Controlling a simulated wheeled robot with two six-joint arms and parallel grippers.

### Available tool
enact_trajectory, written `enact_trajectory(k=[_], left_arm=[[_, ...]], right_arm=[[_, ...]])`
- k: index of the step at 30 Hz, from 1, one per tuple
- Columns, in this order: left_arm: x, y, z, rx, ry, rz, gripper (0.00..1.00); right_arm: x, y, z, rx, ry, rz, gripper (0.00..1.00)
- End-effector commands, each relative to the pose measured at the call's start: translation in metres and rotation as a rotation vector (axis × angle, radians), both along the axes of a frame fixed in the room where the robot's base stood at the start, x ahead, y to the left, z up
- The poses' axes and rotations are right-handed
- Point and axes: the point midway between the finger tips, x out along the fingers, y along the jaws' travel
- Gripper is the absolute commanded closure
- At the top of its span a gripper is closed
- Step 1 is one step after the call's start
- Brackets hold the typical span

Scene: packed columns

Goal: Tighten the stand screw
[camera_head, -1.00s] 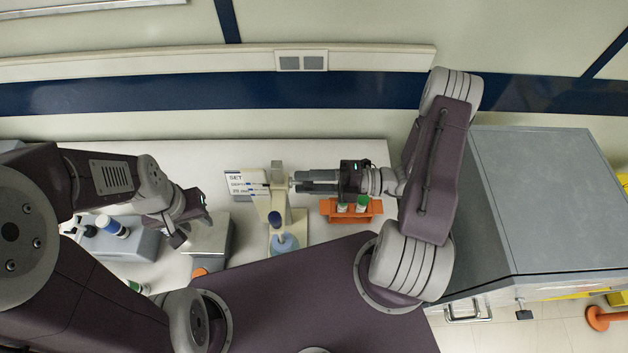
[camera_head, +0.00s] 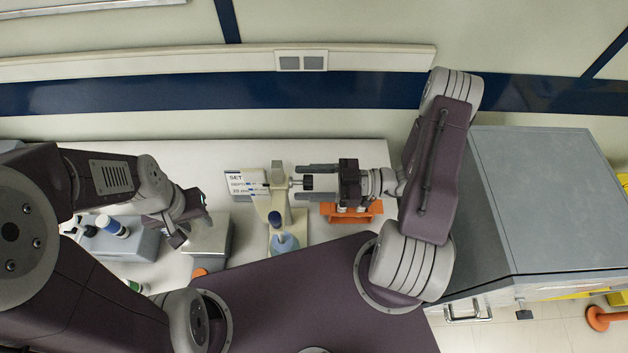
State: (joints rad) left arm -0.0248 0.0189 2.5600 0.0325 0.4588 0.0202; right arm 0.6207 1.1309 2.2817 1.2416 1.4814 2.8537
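The cream stand (camera_head: 277,178) stands on the bench, with a blue item (camera_head: 284,243) at its base. The stand screw (camera_head: 307,183) points right from the upright, with a thin shaft and a dark knob. My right gripper (camera_head: 303,182) comes in from the right. Its two fingers are spread, one on the far side and one on the near side of the knob, with gaps visible. My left gripper (camera_head: 187,218) hangs at the left by a grey box; its fingertips are hard to make out.
A sign (camera_head: 240,184) reading "SET DEPTH" stands left of the upright. An orange rack (camera_head: 374,209) lies under my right gripper, partly hidden. A grey device with a blue-capped tube (camera_head: 113,226) is at the left. The bench behind the stand is clear.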

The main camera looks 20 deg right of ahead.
Motion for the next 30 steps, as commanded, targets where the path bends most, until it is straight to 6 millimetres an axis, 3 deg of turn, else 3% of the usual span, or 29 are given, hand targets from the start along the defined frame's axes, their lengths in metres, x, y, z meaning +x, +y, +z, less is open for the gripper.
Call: enact_trajectory(k=[18,30], left_arm=[[0.0,0.0,0.016,0.0,0.0,0.0,0.64],[0.0,0.0,0.016,0.0,0.0,0.0,0.64]], right_arm=[[-0.017,-0.063,0.001,-0.001,-0.003,-0.002,0.45],[-0.019,-0.067,0.0,0.0,-0.001,0.0,0.45]])
